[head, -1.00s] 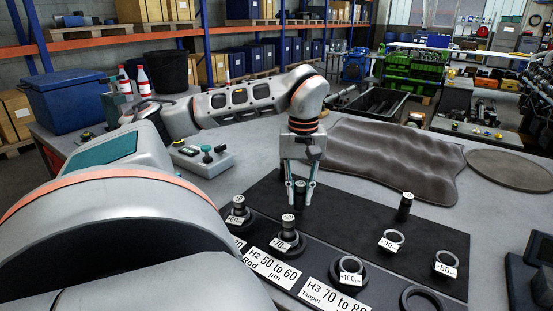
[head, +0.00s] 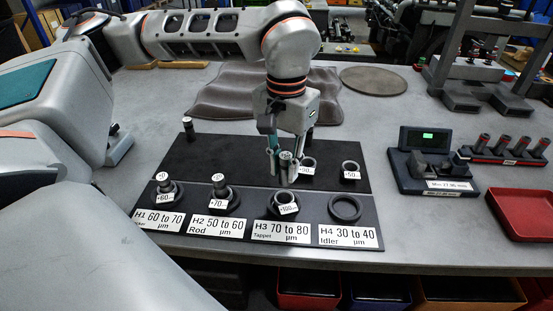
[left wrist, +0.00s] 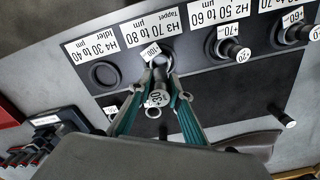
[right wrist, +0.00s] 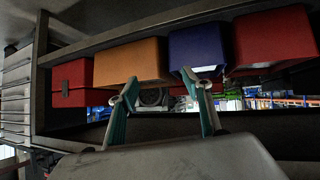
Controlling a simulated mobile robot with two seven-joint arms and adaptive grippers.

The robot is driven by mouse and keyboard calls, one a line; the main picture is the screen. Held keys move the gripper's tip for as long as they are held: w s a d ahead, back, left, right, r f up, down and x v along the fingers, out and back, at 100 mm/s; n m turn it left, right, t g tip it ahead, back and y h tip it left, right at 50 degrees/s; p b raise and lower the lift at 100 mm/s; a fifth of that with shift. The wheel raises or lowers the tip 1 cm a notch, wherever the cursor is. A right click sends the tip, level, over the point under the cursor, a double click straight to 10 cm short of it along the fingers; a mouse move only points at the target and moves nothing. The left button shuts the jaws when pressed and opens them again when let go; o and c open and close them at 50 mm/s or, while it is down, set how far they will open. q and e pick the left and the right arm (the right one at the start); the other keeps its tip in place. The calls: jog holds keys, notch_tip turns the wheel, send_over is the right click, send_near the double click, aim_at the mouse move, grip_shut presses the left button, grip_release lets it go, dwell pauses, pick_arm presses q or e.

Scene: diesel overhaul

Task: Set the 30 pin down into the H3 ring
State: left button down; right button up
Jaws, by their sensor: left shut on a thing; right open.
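The 30 pin (head: 285,161), a dark cylinder with a light top, is upright in my left gripper (head: 284,158). In the left wrist view the held pin (left wrist: 158,97) shows between the fingers, its number hard to read. The H3 ring (head: 284,203) is a light ring tagged +100 on the black board's front row, with an open centre. It also shows in the left wrist view (left wrist: 163,58). The pin is above the board, behind the H3 ring in the head view and apart from it. My right gripper (right wrist: 162,87) is open and empty.
Pins stand in the H1 ring (head: 165,189) and H2 ring (head: 220,188). The H4 seat (head: 346,208) is empty. Loose rings tagged +90 (head: 307,166) and +50 (head: 350,170) lie behind. A pin (head: 188,127) stands at the board's back left. Bins (right wrist: 130,62) face my right gripper.

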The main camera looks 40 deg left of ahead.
aim_at(285, 181)
pick_arm(q)
jog(key=shift+f+b, duration=1.9)
jog(key=shift+f, duration=0.4)
jog(key=shift+f+b, duration=0.3)
jog(key=shift+f, duration=1.25)
pick_arm(e)
jog(key=f, duration=0.2)
jog(key=w+d+f, duration=0.1)
pick_arm(q)
jog(key=shift+s, duration=0.1)
